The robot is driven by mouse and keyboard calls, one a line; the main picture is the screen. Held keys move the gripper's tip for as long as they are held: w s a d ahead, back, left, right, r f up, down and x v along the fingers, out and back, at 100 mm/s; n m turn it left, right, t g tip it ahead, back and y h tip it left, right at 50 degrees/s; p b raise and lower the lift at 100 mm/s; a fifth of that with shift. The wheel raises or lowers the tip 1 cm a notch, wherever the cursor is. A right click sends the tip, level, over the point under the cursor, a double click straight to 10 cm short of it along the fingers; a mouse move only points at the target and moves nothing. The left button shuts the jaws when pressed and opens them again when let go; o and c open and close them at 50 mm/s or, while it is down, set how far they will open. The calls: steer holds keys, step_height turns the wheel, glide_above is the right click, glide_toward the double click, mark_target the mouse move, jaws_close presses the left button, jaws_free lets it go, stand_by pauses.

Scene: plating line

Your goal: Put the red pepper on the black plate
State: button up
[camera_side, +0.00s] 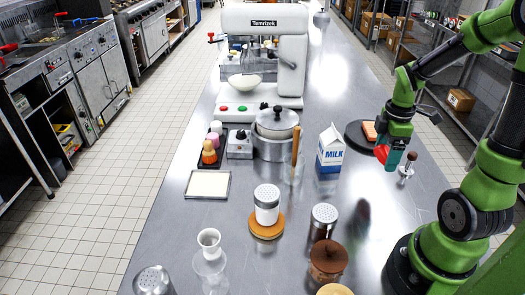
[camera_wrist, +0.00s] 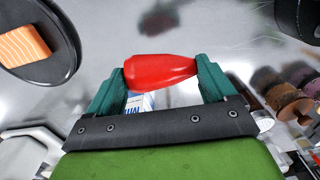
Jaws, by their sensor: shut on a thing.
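The red pepper (camera_side: 382,153) is held between the fingertips of my gripper (camera_side: 392,153), above the steel counter. In the wrist view the pepper (camera_wrist: 160,71) lies crosswise between the two green fingers of my gripper (camera_wrist: 162,76). The black plate (camera_side: 354,137) lies on the counter behind the milk carton. A salmon-coloured block (camera_side: 370,131) sits on it, partly hidden by my arm. In the side view the pepper appears at the plate's near right edge. In the wrist view the plate (camera_wrist: 64,30) is at upper left, apart from the pepper.
A milk carton (camera_side: 330,150) stands left of my gripper. A pot (camera_side: 276,138), shakers and a wooden-handled tool fill the middle. Some counter at front right is clear.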

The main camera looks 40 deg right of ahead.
steer(key=w+d, duration=0.2)
steer(key=d, duration=0.7)
glide_above(372, 133)
steer(key=d, duration=0.3)
steer(key=shift+w+a+f, duration=0.15)
steer(key=shift+f, duration=0.25)
steer(key=shift+w+a+f, duration=0.1)
steer(key=shift+w+f, duration=0.05)
steer(key=shift+f, duration=0.25)
steer(key=shift+w+d, duration=0.15)
steer(key=shift+f, duration=1.8)
steer(key=o, duration=0.8)
steer(key=shift+f, duration=0.1)
steer(key=shift+o, duration=0.2)
